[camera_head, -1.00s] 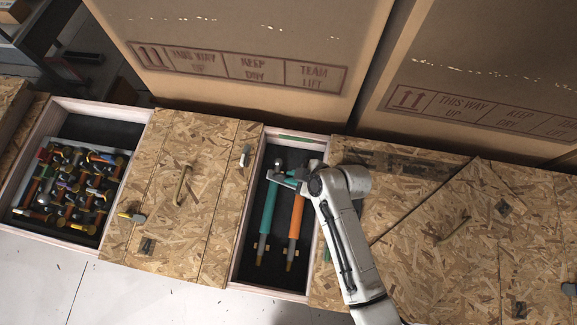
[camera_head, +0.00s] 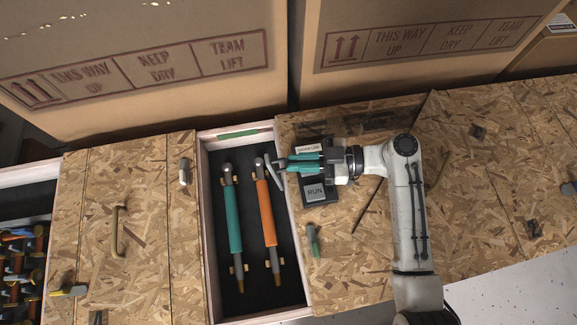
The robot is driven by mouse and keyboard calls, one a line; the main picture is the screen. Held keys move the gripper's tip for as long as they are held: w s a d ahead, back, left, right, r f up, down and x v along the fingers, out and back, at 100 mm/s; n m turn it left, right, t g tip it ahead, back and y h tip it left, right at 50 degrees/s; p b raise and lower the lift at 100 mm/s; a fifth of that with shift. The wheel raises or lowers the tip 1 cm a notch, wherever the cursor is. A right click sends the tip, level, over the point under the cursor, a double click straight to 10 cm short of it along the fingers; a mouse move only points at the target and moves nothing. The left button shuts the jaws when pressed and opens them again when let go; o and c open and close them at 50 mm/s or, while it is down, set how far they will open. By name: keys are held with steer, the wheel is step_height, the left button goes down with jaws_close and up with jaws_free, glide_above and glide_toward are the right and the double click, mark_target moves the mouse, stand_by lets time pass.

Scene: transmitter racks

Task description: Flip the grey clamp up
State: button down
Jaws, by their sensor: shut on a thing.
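My gripper (camera_head: 284,163), with teal fingers, reaches in from the right at the upper right edge of the open case. Its fingers are closed on a small grey piece (camera_head: 272,168) that looks like the grey clamp, just right of the orange tool's head. The fingers hide part of it, so I cannot tell its exact tilt. Another grey clamp (camera_head: 184,171) sits on the right edge of the left wooden lid, apart from my gripper.
The open case (camera_head: 203,250) holds a teal tool (camera_head: 233,218) and an orange tool (camera_head: 265,210). A RUN box (camera_head: 315,191) lies below my gripper. A green clamp (camera_head: 313,240) and a yellow clamp (camera_head: 68,291) are on the lids. Large cartons (camera_head: 150,110) stand behind.

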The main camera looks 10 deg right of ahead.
steer(key=shift+d+f+y+b, duration=0.25)
steer(key=shift+d+y+b, duration=0.05)
steer(key=shift+d+b, duration=0.15)
steer(key=c, duration=1.2)
jaws_free()
steer(key=f+b+v, duration=0.1)
steer(key=v, duration=0.9)
steer(key=shift+d+r, duration=0.35)
steer(key=shift+r, duration=0.15)
steer(key=shift+s, duration=0.15)
